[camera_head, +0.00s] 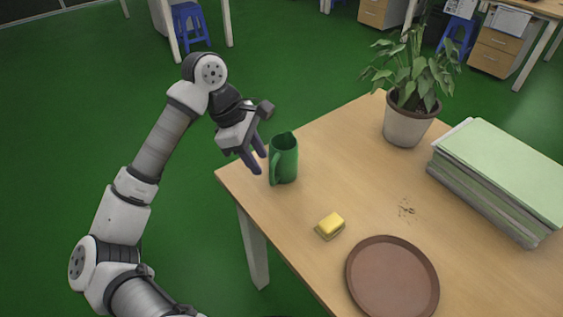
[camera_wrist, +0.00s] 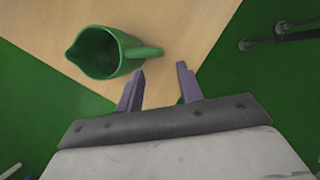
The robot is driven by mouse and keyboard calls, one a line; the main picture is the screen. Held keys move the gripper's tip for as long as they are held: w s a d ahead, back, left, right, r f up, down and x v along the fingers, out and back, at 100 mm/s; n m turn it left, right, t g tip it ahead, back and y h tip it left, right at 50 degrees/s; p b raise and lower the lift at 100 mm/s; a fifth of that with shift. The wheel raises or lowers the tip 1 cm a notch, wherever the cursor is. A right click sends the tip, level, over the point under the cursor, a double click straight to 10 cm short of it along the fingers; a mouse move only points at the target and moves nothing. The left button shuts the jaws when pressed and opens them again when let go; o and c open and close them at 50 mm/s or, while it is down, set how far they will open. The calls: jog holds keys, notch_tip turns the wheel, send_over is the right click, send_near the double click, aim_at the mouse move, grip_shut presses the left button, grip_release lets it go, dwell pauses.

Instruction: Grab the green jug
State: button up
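The green jug (camera_head: 284,160) stands upright at the far left corner of the wooden table. Its handle faces my gripper. In the wrist view the jug (camera_wrist: 93,52) shows from above, with its spout to the left and its handle pointing right, just ahead of my fingertips. My gripper (camera_head: 258,162) is beside the jug on its left, its fingers pointing down toward the handle. In the wrist view my gripper (camera_wrist: 160,72) is open, with a clear gap between the two fingers. Nothing is held. I cannot tell whether a finger touches the handle.
On the wooden table (camera_head: 330,160) are a yellow sponge (camera_head: 330,224), a brown round tray (camera_head: 392,279), dark crumbs (camera_head: 406,209), a potted plant (camera_head: 407,120) and a stack of papers or folders (camera_head: 500,170). The tabletop around the jug is bare.

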aim_at(280, 165)
jog(key=shift+p+x, duration=0.7)
jog(key=shift+x, duration=2.1)
jog(key=shift+s+d+r, duration=0.1)
jog(key=shift+d, duration=0.05)
grip_shut()
